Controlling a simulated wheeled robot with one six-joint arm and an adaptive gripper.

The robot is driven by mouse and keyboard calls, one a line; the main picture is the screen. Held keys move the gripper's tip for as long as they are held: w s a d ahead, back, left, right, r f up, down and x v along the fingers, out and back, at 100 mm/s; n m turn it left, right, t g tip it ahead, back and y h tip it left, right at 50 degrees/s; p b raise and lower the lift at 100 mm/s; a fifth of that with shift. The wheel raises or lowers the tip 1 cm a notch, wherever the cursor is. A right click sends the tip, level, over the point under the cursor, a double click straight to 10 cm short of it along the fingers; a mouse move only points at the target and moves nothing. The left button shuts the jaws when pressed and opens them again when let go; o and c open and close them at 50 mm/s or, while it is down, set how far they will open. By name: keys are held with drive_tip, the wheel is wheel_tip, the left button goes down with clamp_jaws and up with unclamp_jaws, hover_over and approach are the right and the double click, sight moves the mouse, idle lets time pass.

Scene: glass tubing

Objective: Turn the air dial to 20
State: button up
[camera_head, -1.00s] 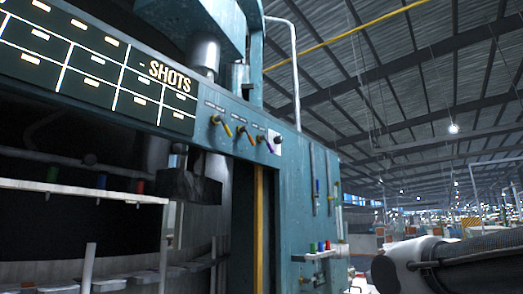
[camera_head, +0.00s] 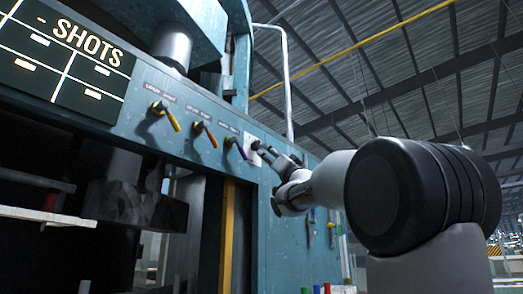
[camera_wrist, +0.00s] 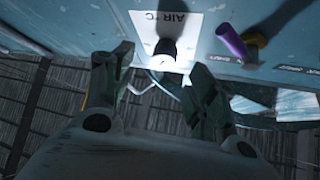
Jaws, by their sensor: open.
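The air dial is a black knob on a white plate. In the head view the dial (camera_head: 256,146) is on the teal panel, right of the lever row. In the wrist view the dial (camera_wrist: 165,50) points toward me with a bright end face, below upside-down "AIR °C" lettering. My gripper (camera_head: 280,156) is just right of the dial in the head view. In the wrist view my gripper (camera_wrist: 162,62) is open, with one finger to each side of the dial and visible gaps. I see no hold on it. The dial's scale marks cannot be read.
A purple-handled lever (camera_head: 236,147) is close left of the dial; it also shows in the wrist view (camera_wrist: 231,41). An orange lever (camera_head: 206,133) and a yellow lever (camera_head: 166,115) are farther left. A dark "SHOTS" board (camera_head: 72,50) hangs at upper left.

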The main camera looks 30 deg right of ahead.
sight(260, 146)
drive_tip(key=shift+y, duration=0.4)
drive_tip(key=x, duration=0.5)
drive_tip(key=r+x, duration=0.1)
drive_tip(key=x, duration=0.2)
drive_tip(key=shift+s+a, duration=0.15)
drive_tip(key=shift+s, duration=0.2)
drive_tip(key=shift+f, duration=0.1)
drive_tip(key=c, duration=1)
